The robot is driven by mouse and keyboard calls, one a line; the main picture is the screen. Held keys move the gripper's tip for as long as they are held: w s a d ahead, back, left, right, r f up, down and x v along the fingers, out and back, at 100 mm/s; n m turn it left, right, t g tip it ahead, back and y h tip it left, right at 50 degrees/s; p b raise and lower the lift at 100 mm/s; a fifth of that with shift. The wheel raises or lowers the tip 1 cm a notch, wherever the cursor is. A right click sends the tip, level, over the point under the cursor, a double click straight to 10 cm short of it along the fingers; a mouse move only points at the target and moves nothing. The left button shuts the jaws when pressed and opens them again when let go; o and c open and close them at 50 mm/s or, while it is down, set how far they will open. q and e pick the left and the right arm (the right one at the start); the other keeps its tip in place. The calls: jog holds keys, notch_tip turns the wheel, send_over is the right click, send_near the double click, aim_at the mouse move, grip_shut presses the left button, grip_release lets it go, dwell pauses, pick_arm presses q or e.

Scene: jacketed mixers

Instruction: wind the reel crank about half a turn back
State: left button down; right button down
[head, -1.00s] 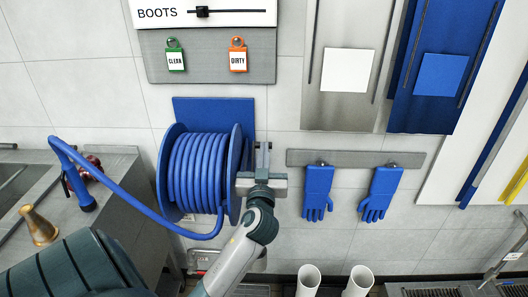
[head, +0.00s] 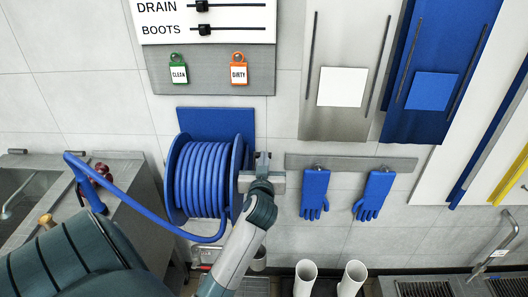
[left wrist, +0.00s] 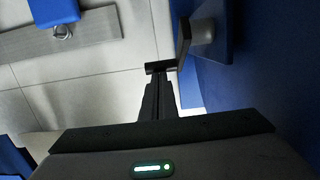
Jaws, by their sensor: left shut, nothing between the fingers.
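The blue hose reel (head: 205,178) is mounted on a blue wall plate, with blue hose wound on it. Its crank (head: 262,158) is on the reel's right side, partly hidden by my left gripper (head: 262,172). In the left wrist view the crank arm (left wrist: 184,44) comes off a grey hub on the blue reel side, and a dark handle (left wrist: 160,66) stands at its end. My left gripper (left wrist: 158,98) is shut and empty, its fingertips close to the handle. I cannot tell whether they touch it. My right gripper is not in view.
Blue gloves (head: 315,193) hang on a grey rail right of the reel. A sink counter (head: 122,190) stands at left, with the hose end looping over it. White boots or tubes (head: 305,275) stand below. Clean and dirty tags (head: 238,72) hang above.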

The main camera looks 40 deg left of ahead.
pick_arm(q)
jog(key=shift+w+a+f+g+p, duration=0.35)
jog(key=shift+w+a+f, duration=0.15)
jog(key=shift+w+f, duration=0.15)
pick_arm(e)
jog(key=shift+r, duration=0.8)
pick_arm(q)
jog(key=shift+r, duration=0.1)
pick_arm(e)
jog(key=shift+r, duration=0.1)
